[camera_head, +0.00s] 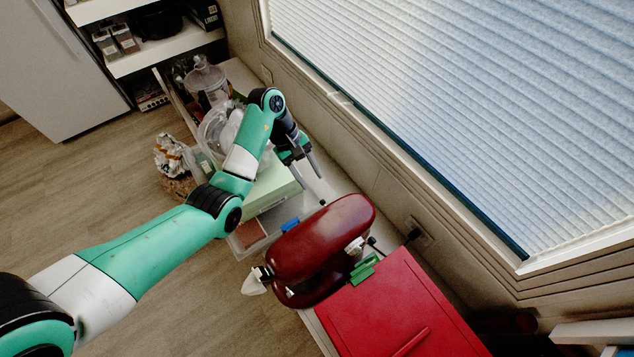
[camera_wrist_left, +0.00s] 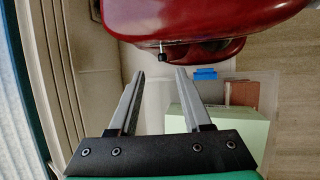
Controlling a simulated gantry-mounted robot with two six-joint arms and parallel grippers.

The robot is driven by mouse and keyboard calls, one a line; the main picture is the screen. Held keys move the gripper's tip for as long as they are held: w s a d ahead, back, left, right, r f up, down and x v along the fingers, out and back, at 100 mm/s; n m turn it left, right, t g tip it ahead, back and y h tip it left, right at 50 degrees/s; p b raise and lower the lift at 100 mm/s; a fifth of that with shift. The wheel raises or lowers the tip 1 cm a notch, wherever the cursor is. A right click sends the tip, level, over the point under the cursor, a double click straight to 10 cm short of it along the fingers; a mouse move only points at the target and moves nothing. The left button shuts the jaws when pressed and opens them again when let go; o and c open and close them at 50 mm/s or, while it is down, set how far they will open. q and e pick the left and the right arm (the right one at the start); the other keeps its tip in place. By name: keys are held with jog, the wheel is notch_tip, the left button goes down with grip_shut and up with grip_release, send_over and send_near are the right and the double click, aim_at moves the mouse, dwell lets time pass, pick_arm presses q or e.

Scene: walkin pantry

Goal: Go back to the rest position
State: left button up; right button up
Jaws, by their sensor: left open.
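My left gripper (camera_head: 315,170) is open and empty, above the counter by the window wall. In the left wrist view its two fingers (camera_wrist_left: 160,85) stand apart with nothing between them. A dark red stand mixer (camera_head: 322,237) sits just ahead of the fingertips. It also shows at the top of the left wrist view (camera_wrist_left: 205,18). I cannot tell exactly how far the fingers are from it. My right gripper does not show in either view.
A pale green box (camera_head: 272,188) lies under my left forearm. A clear bin (camera_head: 250,240) with a blue clip (camera_head: 290,224) is beside the mixer. Clear jars (camera_head: 207,80) stand at the far end. The window wall is close on the right.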

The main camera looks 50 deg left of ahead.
pick_arm(q)
jog(key=shift+s+a+r, duration=0.1)
jog(key=shift+a+r, duration=0.1)
jog(key=shift+r, duration=0.45)
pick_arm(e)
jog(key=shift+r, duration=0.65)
